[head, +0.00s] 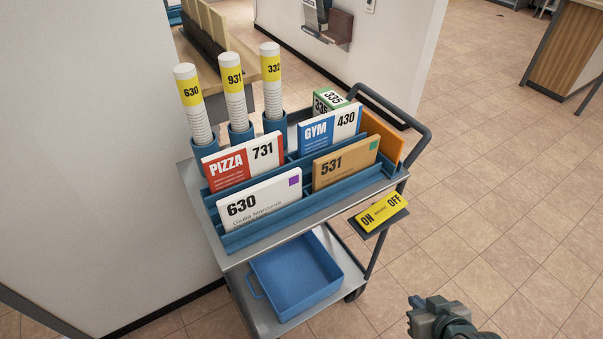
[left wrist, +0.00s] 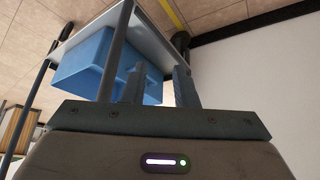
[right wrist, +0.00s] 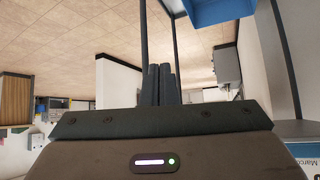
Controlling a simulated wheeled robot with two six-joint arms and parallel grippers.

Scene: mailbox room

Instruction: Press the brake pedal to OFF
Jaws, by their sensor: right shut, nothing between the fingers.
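The brake pedal (head: 381,212) is a yellow plate marked ON at its left end and OFF at its right end. It sits on a dark mount at the cart's right side, below the handle; I cannot tell which end is down. My right gripper (head: 415,307) is in the head view's lower right, below and right of the pedal, apart from it. Its fingers are together and empty in the right wrist view (right wrist: 160,84). My left gripper shows only in the left wrist view (left wrist: 160,84), with its fingers apart and nothing between them, near the cart's lower shelf.
The grey cart (head: 225,255) carries blue racks with envelopes and several tubes (head: 233,92). A blue bin (head: 297,277) sits on its lower shelf. The dark handle (head: 420,133) rises behind the pedal. A white wall (head: 80,150) stands left; tiled floor (head: 490,190) is clear right.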

